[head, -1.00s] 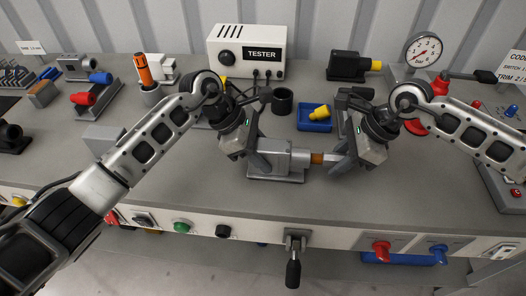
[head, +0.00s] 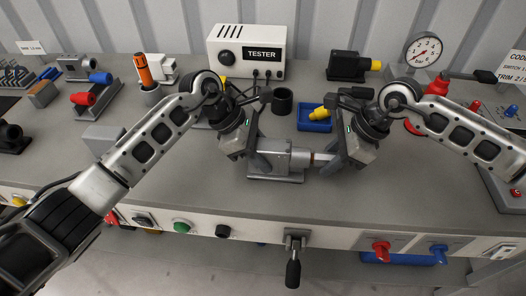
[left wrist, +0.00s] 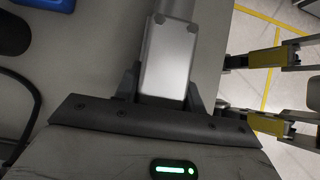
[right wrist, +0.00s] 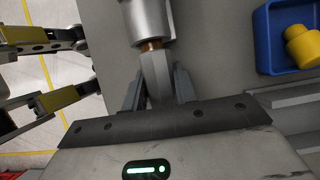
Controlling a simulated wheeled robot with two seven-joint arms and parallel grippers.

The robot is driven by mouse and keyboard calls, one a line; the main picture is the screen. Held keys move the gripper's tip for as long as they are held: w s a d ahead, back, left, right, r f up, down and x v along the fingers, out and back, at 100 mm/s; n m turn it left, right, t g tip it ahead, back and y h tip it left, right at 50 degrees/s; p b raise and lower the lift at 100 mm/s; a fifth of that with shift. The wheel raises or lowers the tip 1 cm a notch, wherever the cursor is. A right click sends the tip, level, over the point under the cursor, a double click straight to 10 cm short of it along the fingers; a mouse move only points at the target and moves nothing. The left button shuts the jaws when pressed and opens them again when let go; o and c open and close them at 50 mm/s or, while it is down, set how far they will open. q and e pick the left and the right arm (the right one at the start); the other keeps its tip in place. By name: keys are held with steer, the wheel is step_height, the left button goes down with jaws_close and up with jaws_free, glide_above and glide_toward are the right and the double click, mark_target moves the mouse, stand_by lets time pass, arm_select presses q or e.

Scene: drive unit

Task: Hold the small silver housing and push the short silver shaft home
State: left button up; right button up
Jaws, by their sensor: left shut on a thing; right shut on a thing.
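The small silver housing (head: 281,157) sits on a grey base on the bench in the head view. My left gripper (head: 262,160) is shut on its left end, and the left wrist view shows the housing (left wrist: 167,58) between the fingers. The short silver shaft (head: 322,157) lies in line with the housing on its right. My right gripper (head: 333,164) is shut on it; the right wrist view shows the shaft (right wrist: 156,77) between the fingers. A thin copper-coloured band (right wrist: 151,44) shows where the shaft meets the housing's cylindrical end (right wrist: 147,18). The depth inside is hidden.
Behind the arms stand a white tester box (head: 247,50), a black cup (head: 282,101) and a blue tray (head: 314,121) with a yellow part. A pressure gauge (head: 423,50) stands at the back right. The bench in front of the grippers is clear.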

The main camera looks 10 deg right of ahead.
arm_select(q)
steer(key=shift+f, duration=0.15)
arm_select(e)
steer(key=shift+a, duration=0.25)
steer(key=shift+w+a, duration=0.1)
steer(key=o, duration=1.2)
steer(key=shift+c, duration=0.2)
steer(key=v, duration=1.2)
arm_select(q)
steer(key=o, duration=1.1)
steer(key=shift+o, duration=0.2)
